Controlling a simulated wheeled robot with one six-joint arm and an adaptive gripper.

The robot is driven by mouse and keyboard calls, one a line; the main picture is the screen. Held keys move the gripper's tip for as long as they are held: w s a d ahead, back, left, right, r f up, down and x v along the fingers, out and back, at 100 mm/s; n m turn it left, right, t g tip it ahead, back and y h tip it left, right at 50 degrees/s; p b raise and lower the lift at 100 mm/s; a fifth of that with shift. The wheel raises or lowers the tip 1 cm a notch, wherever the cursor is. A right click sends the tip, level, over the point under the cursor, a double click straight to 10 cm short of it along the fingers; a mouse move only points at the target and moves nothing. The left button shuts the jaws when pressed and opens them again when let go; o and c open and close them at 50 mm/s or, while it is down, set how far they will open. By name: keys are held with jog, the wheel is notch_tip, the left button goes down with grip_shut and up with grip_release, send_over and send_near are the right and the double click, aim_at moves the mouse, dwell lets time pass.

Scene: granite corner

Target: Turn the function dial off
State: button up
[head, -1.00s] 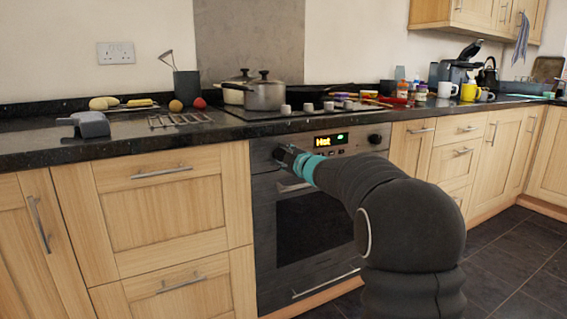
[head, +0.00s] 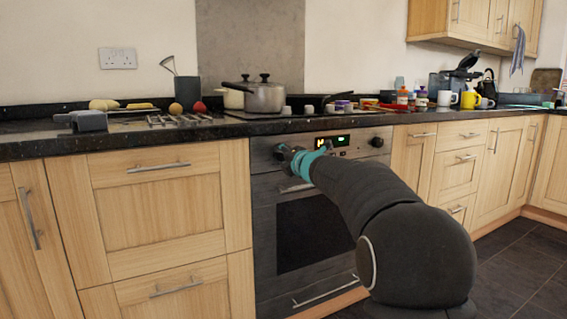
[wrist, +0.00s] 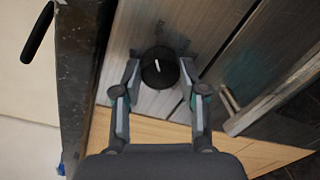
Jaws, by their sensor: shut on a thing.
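The dial under my gripper (wrist: 160,82) is round and black with a white pointer mark (wrist: 160,70). In the wrist view it sits between my two fingertips, which are shut on its sides. In the head view my gripper (head: 288,155) is at the left end of the oven's (head: 310,225) control panel and hides most of this dial. A second black dial (head: 376,142) is at the panel's right end, clear of my gripper. The lit display (head: 332,141) lies between the dials, its lower left partly covered by my gripper, its text unreadable.
The dark countertop (head: 130,138) overhangs just above the panel. A pot (head: 264,98) and a pan stand on the hob. Wooden drawers (head: 165,200) flank the oven, and dark floor lies at the right.

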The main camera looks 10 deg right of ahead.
jog(key=n, duration=0.5)
jog(key=shift+f+n+t, duration=0.15)
jog(key=shift+n+t, duration=0.15)
jog(key=shift+n, duration=2.1)
jog(key=o, duration=1.1)
jog(key=shift+a, duration=0.1)
jog(key=shift+o, duration=0.2)
jog(key=v, duration=1.2)
jog(key=shift+a, duration=0.1)
